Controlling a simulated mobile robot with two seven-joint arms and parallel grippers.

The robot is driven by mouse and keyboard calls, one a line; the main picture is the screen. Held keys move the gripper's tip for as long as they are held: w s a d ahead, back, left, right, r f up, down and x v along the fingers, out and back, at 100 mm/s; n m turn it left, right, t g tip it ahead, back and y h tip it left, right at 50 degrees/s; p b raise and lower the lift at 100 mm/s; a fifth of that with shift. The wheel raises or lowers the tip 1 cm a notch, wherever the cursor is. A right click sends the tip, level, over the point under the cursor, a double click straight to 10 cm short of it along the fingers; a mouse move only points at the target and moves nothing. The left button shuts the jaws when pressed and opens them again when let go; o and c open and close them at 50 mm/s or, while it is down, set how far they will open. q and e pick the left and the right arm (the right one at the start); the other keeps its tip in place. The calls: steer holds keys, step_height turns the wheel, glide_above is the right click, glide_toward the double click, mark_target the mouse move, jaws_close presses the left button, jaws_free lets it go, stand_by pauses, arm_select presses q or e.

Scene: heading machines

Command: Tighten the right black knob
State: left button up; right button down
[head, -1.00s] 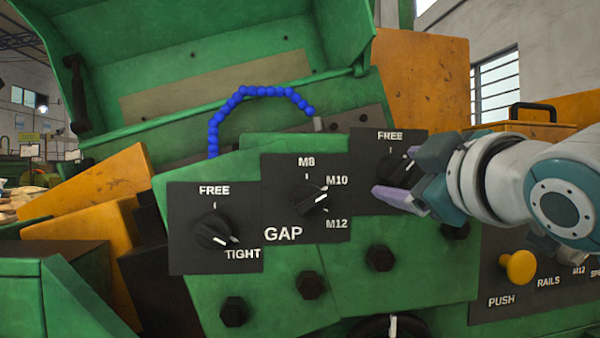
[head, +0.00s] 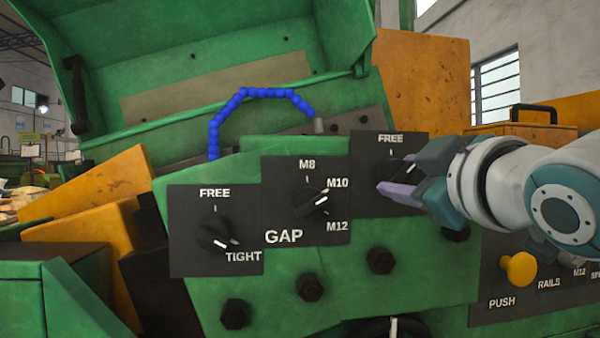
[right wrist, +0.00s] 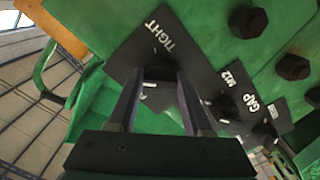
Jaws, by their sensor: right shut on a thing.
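The right black knob (head: 397,168) sits on a dark plate (head: 365,180) marked FREE at the top. My right gripper (head: 400,172) covers much of the plate's right side and hides the lower label in the head view. Its fingers are shut on the knob, one above and one below it. In the right wrist view, the knob (right wrist: 158,73) lies between the two fingertips (right wrist: 160,80), and the word TIGHT shows on the plate beyond them. A white pointer mark shows near the upper finger in the head view. My left gripper is not in view.
A left knob (head: 212,235) points near TIGHT, and a GAP knob (head: 310,201) points near M10. Several dark bolts stick out below the plates. A yellow push button (head: 518,268) is at lower right. A blue segmented hose (head: 262,92) arches behind.

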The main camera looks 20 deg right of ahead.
steer(key=m+p, duration=0.3)
steer(key=shift+r+m, duration=0.15)
steer(key=shift+m, duration=0.15)
steer(key=m+p, duration=0.2)
steer(key=m, duration=0.1)
steer(key=shift+m+p, duration=0.3)
steer(key=shift+p, duration=0.1)
steer(key=m+p, duration=0.2)
steer(key=m, duration=0.1)
steer(key=shift+m+p, duration=0.3)
steer(key=shift+p, duration=0.1)
steer(key=shift+a+m+p, duration=0.1)
steer(key=shift+m+p, duration=1.1)
steer(key=shift+m, duration=0.4)
steer(key=shift+c, duration=1.6)
jaws_free()
